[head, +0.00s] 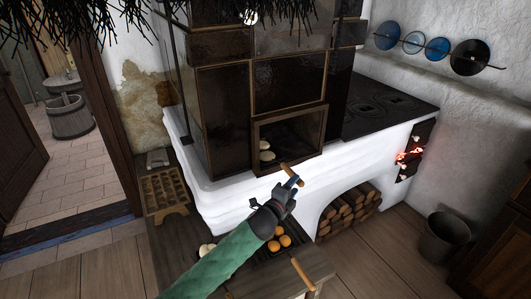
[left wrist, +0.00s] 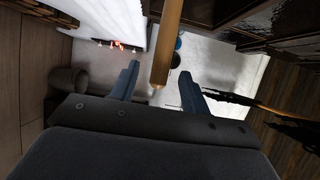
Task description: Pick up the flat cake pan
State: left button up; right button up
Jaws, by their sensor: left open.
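A wooden handle (head: 286,170) sticks out in front of the open niche of the stove, where pale flat cakes (head: 266,151) lie. It appears to belong to the flat cake pan, whose body I cannot make out in the dark niche. My left gripper (head: 294,182) is open at the handle's outer end. In the left wrist view the handle (left wrist: 168,42) comes down from the top, and its end lies between the spread fingers of my gripper (left wrist: 160,72), with gaps on both sides. My right gripper is not in view.
Below my left arm, a low bench holds a dark tray with orange round items (head: 279,242) and another wooden handle (head: 303,273). The white stove ledge (head: 235,190) runs beneath the niche. Firewood (head: 347,210), a bucket (head: 446,238) and glowing embers (head: 408,154) are at right.

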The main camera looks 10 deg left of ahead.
pick_arm(q)
jog(key=x, duration=0.2)
jog(key=a+p+x, duration=0.1)
jog(key=x, duration=0.2)
jog(key=shift+w+d+r, duration=0.1)
jog(key=shift+w+d, duration=0.05)
jog(key=shift+w, duration=0.35)
jog(key=shift+w+d, duration=0.15)
jog(key=shift+w, duration=0.15)
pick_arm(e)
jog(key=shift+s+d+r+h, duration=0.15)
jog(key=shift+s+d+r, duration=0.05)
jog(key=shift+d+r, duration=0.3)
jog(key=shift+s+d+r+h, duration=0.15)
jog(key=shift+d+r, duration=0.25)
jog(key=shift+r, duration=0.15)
pick_arm(q)
grip_shut()
